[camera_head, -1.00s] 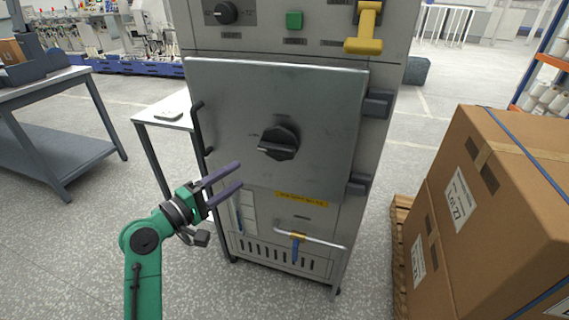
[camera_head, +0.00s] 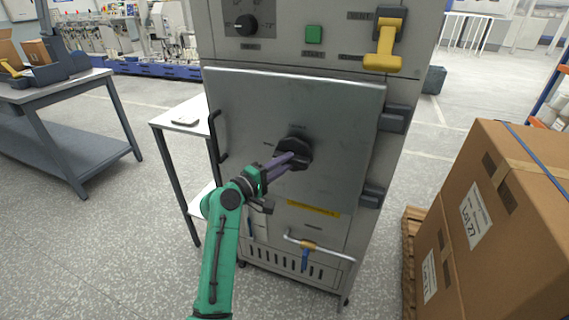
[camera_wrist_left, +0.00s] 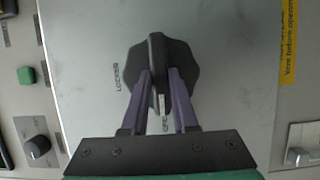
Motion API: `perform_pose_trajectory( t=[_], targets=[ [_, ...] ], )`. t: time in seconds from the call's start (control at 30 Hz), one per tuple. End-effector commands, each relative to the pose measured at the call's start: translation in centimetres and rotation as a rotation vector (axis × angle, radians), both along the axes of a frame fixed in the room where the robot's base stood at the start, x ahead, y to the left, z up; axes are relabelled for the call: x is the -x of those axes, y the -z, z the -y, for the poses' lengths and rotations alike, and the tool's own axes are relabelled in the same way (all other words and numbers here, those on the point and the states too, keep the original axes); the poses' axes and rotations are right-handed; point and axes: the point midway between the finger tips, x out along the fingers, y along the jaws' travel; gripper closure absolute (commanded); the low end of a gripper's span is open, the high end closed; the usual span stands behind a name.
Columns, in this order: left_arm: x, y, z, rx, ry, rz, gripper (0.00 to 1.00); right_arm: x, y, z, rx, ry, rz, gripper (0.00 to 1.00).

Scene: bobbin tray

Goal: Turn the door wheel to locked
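The door wheel (camera_head: 296,148) is a dark round knob with a raised bar, on the grey cabinet door (camera_head: 240,105). In the left wrist view the wheel (camera_wrist_left: 188,62) shows its bar upright in the picture, with a pale mark at the bar's lower end. That mark points at a partly hidden label; a label reading LOCKED (camera_wrist_left: 117,78) sits left of the wheel. My left gripper (camera_head: 292,158) is at the wheel, its purple fingers (camera_wrist_left: 160,85) apart, one on each side of the bar. Small gaps seem to show; firm contact is not clear. My right gripper is out of view.
A yellow lever (camera_head: 385,48), a green button (camera_head: 314,34) and a dial (camera_head: 245,25) are above the door. A black door handle (camera_head: 214,135) is at its left edge. A large carton (camera_head: 500,220) stands at right.

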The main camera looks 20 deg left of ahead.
Motion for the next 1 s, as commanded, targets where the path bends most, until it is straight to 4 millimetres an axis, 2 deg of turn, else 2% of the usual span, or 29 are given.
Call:
perform_pose_trajectory(
  t=[0.47,0.67,1.0],
  targets=[
    [0.0,-0.2,-0.1,-0.051,0.0,0.002,1.0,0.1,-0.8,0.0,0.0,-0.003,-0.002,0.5],
    [0.0,-0.5,0.0,-0.159,0.001,0.007,1.0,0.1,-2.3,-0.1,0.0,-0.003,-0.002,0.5],
    [0.0,-1.1,0.1,-0.459,0.003,0.026,1.0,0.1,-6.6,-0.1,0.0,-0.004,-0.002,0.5]
  ],
)
